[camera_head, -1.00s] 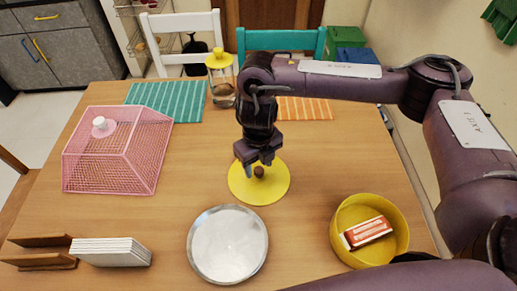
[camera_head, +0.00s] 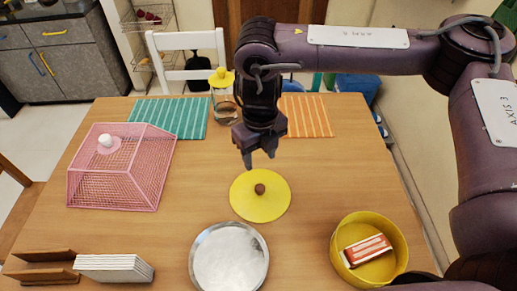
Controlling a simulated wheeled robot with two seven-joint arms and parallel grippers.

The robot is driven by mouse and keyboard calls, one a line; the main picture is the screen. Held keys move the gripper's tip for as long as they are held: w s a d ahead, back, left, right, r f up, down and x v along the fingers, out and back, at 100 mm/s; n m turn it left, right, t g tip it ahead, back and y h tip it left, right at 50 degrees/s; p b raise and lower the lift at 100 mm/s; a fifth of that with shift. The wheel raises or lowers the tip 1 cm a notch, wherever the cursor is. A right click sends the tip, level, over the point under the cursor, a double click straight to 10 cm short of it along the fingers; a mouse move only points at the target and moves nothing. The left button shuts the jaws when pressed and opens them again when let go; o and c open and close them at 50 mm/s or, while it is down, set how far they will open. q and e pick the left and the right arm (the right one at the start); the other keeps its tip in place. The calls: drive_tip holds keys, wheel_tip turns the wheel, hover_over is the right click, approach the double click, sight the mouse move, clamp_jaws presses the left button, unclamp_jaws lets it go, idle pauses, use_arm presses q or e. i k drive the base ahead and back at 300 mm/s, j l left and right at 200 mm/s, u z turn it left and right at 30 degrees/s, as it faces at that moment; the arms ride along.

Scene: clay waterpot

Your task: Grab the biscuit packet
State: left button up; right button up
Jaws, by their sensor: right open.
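The biscuit packet (camera_head: 366,249) is red and white and lies inside a round yellow container (camera_head: 400,238) at the front right of the table. My right gripper (camera_head: 260,165) is open and empty. It hangs pointing down above the back edge of a flat yellow lid (camera_head: 260,207), apart from the lid's brown knob (camera_head: 260,188). The gripper is well to the back left of the packet. My left gripper is not in view.
A round metal plate (camera_head: 229,260) stands left of the yellow container. A pink mesh cover (camera_head: 118,180), white stacked pieces (camera_head: 113,267) and a wooden holder (camera_head: 42,268) are on the left. A jar (camera_head: 224,105) and two placemats (camera_head: 168,118) (camera_head: 306,116) lie at the back.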

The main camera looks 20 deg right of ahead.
sight(360, 253)
drive_tip(key=k, duration=2)
